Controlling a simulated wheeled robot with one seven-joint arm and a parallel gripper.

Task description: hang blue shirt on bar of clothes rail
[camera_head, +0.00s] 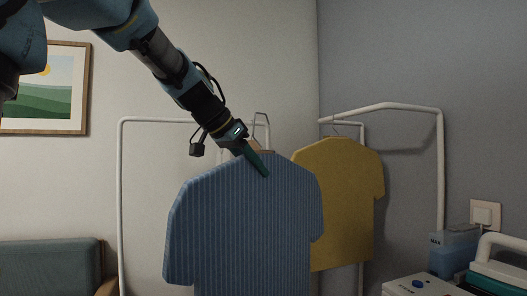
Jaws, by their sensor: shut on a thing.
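The blue ribbed shirt (243,225) is in the middle of the head view, upright on a hanger whose hook (261,122) shows above the collar. My gripper (262,169) is at the shirt's collar and shut on the shirt or its hanger. The white clothes rail (121,200) stands behind, its bar (160,120) running across at about hook height. The hook appears near the bar, but I cannot tell whether it rests on it. The shirt and my gripper hide part of the rail.
A yellow shirt (345,195) hangs behind to the right, below another white rail section (385,108). A green sofa (50,265) is at the lower left. A device and a blue container (452,254) stand at the lower right. A framed picture (45,90) is on the wall.

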